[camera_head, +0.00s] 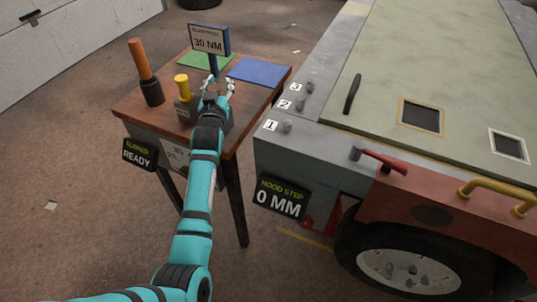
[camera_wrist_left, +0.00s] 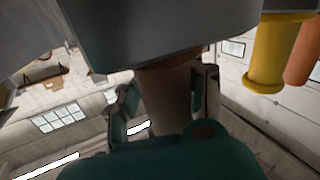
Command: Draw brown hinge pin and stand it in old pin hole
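My left gripper (camera_head: 219,88) is over a grey block on the wooden bench, just below the 30 NM sign. In the left wrist view a brown cylinder, apparently the brown hinge pin (camera_wrist_left: 166,95), stands between the gripper's two fingers (camera_wrist_left: 165,105). Its far end meets a dark grey mass. The fingers stand apart on either side of it; whether they touch it I cannot tell. In the head view the gripper mostly hides this pin. I cannot make out the old pin hole. My right gripper is not in view.
A yellow-topped pin (camera_head: 182,84) stands in a grey block left of the gripper; it also shows in the wrist view (camera_wrist_left: 264,55). An orange handle (camera_head: 139,60) stands in a black holder. Green (camera_head: 205,59) and blue (camera_head: 259,71) mats lie behind. A vehicle (camera_head: 440,70) fills the right.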

